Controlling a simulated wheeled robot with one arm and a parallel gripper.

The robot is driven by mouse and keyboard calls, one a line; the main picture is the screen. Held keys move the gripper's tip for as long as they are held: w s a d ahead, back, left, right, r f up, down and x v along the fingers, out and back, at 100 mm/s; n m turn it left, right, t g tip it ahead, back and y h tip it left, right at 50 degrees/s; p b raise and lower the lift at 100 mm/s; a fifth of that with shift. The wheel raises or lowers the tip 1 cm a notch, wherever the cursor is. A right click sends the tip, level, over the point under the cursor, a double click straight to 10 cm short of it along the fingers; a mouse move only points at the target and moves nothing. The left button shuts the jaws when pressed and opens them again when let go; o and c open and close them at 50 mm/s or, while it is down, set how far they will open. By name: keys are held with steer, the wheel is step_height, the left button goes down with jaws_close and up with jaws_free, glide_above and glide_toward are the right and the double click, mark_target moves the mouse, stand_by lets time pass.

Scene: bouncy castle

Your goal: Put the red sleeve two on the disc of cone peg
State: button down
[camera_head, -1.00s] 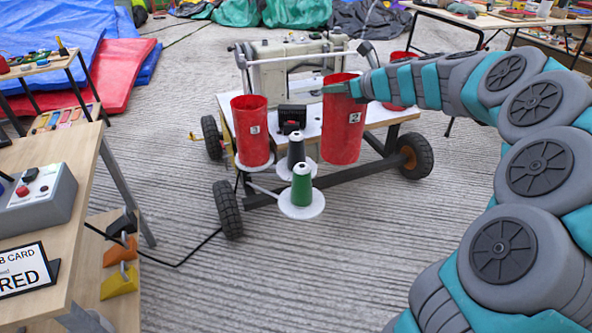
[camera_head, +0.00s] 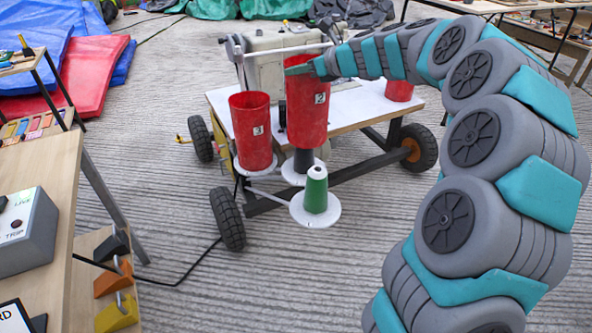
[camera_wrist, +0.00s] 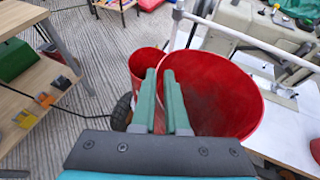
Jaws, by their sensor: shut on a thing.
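Red sleeve two (camera_head: 307,118), an open red tube with a "2" label, hangs upright from my gripper (camera_head: 300,70). In the wrist view my gripper (camera_wrist: 162,100) is shut on the sleeve's near rim wall, and I see into the red tube (camera_wrist: 222,85). In the head view the sleeve's lower edge is in line with a dark grey cone (camera_head: 303,161), whose top is hidden behind or inside the sleeve; I cannot tell which. This cone stands on a white disc (camera_head: 289,173). A green cone (camera_head: 316,192) stands on another white disc (camera_head: 315,218), nearer.
Red sleeve three (camera_head: 252,128) stands upright just left of the held one. Another red sleeve (camera_head: 399,90) is at the right of the wheeled trolley's white top (camera_head: 355,105). A sewing machine (camera_head: 275,60) is behind. A wooden bench (camera_head: 50,175) is at left.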

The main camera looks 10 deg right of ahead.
steer(key=b, duration=0.3)
glide_above(291, 115)
steer(key=f, duration=0.4)
steer(key=shift+d+f, duration=0.2)
steer(key=shift+d, duration=0.05)
step_height(291, 115, down, 9)
steer(key=shift+f+b, duration=0.1)
steer(key=shift+b, duration=0.75)
steer(key=c, duration=0.9)
jaws_free()
